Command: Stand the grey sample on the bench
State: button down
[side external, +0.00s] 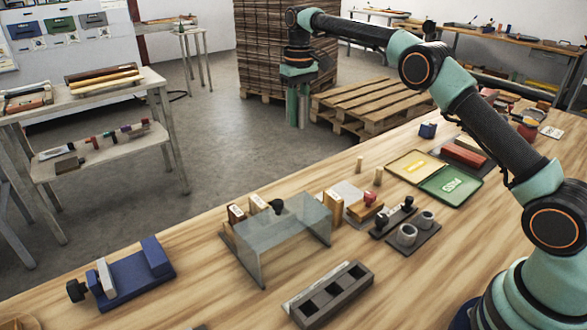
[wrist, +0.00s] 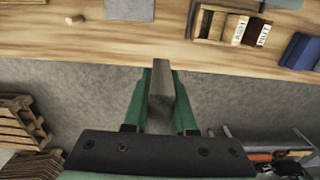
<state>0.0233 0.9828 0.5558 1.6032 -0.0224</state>
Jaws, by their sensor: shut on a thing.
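My gripper (side external: 298,122) hangs pointing down beyond the bench's far edge in the side external view, with the floor and pallets behind it. In the wrist view my gripper (wrist: 161,76) has its green fingers closed on the grey sample (wrist: 160,90), a long block held between them. The sample appears over the floor, its tip near the bench edge line. The wooden bench (side external: 190,235) lies nearer the camera, below the gripper's height.
A clear shield (side external: 285,235) stands on the bench with wooden blocks behind it. A dark rack with square openings (side external: 328,292), a blue vise (side external: 130,275), a holder with grey cups (side external: 407,235) and an open green ink pad (side external: 450,184) stand around. Bare wood shows between them.

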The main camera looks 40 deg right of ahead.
aim_at(295, 193)
jog(key=shift+w+a+f, duration=0.1)
jog(key=shift+a+f, duration=0.1)
jog(key=shift+a, duration=0.15)
notch_tip(295, 193, down, 20)
jog(key=shift+r, duration=0.1)
dwell(0.4)
jog(key=c, duration=0.7)
grip_release()
jog(key=shift+c, duration=0.2)
